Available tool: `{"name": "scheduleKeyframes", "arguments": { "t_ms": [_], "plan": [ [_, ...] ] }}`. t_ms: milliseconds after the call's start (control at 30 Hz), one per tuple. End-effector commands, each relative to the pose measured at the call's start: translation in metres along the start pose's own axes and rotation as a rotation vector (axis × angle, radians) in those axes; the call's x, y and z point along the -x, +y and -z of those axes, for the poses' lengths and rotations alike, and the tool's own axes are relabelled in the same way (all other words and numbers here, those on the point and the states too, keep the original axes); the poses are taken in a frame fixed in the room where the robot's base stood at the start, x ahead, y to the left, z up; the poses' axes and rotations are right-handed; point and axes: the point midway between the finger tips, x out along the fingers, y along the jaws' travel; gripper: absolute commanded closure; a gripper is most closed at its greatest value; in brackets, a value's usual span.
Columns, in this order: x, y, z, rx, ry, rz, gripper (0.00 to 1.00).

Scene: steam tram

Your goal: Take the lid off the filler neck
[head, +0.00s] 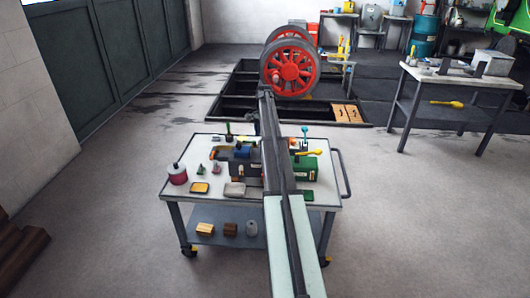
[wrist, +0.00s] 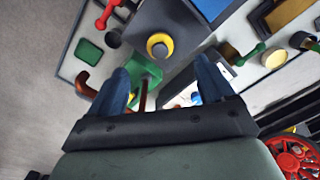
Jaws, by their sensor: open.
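In the wrist view a round grey cap with a yellow ring (wrist: 159,46) sits on a dark grey box (wrist: 180,22). It may be the lid on the filler neck, but I cannot tell for sure. My gripper (wrist: 165,82) is open, its two dark blue fingers apart, with the ringed cap beyond the gap between the fingertips. Nothing is clearly held. A green part (wrist: 147,70) shows between the fingers. In the head view my arm crosses the trolley (head: 212,150) and hides its middle; the fingers cannot be made out there.
On the trolley top stand a dark red can (head: 177,174), a yellow-topped tray (head: 200,188) and a green block (head: 305,168). A pit with red wheels (head: 290,68) lies behind; a workbench (head: 450,80) stands right.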

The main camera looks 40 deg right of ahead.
Motion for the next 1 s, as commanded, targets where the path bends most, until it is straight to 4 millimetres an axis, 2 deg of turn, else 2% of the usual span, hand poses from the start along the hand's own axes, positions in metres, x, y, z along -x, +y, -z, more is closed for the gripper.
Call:
{"name": "scheduleKeyframes", "arguments": {
  "t_ms": [100,367,700,1000],
  "plan": [
    [-0.018,0.000,0.000,0.000,0.000,0.000,0.19],
    [-0.031,0.000,0.001,0.001,0.000,0.000,0.19],
    [-0.072,0.000,0.003,0.001,0.000,0.000,0.19],
    [-0.077,0.000,0.003,0.001,0.001,0.001,0.19]
  ]
}}
